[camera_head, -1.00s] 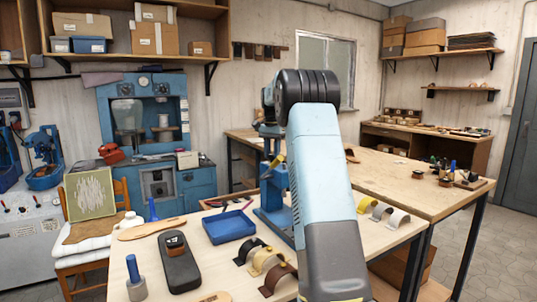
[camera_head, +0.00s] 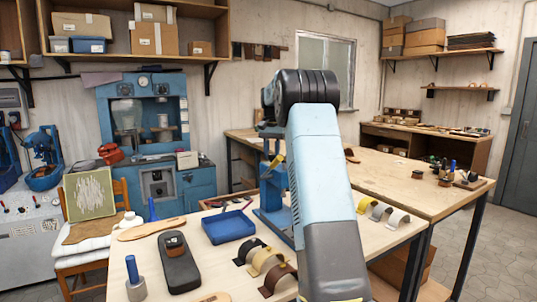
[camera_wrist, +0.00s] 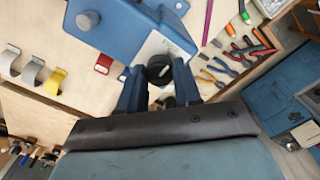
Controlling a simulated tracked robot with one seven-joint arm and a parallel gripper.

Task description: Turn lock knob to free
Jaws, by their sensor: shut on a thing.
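In the wrist view, a round black lock knob (camera_wrist: 158,69) with a pale mark on its face sits by the blue body of a bench press (camera_wrist: 117,22). My gripper (camera_wrist: 158,82) has one blue finger on each side of the knob and is shut on it. The pale mark looks tilted, but the knob's exact setting cannot be told. In the head view, the blue press (camera_head: 270,188) stands on the pale bench, partly behind my arm. My gripper and the knob are hidden there.
A blue tray (camera_head: 228,228), a dark sanding block (camera_head: 178,265) and curved straps (camera_head: 262,262) lie on the bench (camera_head: 215,275). More straps (camera_head: 376,211) lie right of my arm. Pliers and screwdrivers (camera_wrist: 228,62) lie right of the press in the wrist view.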

